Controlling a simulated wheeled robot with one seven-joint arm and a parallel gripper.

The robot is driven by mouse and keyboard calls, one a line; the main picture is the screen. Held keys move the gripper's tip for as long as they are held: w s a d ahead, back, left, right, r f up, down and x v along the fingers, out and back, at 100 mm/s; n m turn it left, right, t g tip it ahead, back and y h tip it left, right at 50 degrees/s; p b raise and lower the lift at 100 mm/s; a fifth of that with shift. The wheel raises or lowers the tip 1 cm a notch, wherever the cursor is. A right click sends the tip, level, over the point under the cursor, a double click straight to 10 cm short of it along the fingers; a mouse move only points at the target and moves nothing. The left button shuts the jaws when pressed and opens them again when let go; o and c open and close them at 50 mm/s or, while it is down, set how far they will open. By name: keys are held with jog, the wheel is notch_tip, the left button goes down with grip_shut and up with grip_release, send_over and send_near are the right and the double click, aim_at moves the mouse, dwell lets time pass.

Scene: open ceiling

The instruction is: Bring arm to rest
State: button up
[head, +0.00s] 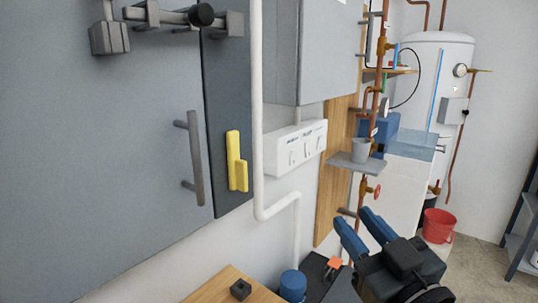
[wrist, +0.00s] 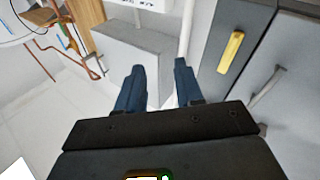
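My gripper (head: 358,222) is at the lower right of the head view, in front of the copper pipes and the white wall. Its two blue fingers stand apart with nothing between them. In the wrist view, my gripper (wrist: 159,70) also shows open and empty, with a grey box-shaped cabinet and a white pipe beyond the fingers. The fingers seem clear of everything around them, though the distance to the pipes is hard to tell.
A grey cabinet door with a handle (head: 195,160) and a dark panel with a yellow handle (head: 236,160) are at left. A wooden top (head: 235,287) and blue round object (head: 293,284) lie below. A grey cup (head: 361,149) sits on a small shelf. A red bucket (head: 438,225) stands at right.

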jog(key=s+d+f+m+g+h, duration=0.1)
jog(key=s+d+f+m+h, duration=0.25)
jog(key=s+f, duration=0.7)
jog(key=s+d+f+g+h, duration=0.1)
jog(key=s+f, duration=0.1)
jog(key=s, duration=0.7)
jog(key=s+d+f+m+g, duration=0.1)
jog(key=s+d, duration=0.1)
jog(key=s, duration=0.7)
jog(key=s+d+f+m+g+h, duration=0.1)
jog(key=s+d+f, duration=0.1)
jog(key=s, duration=0.7)
jog(key=shift+s+f+h, duration=0.35)
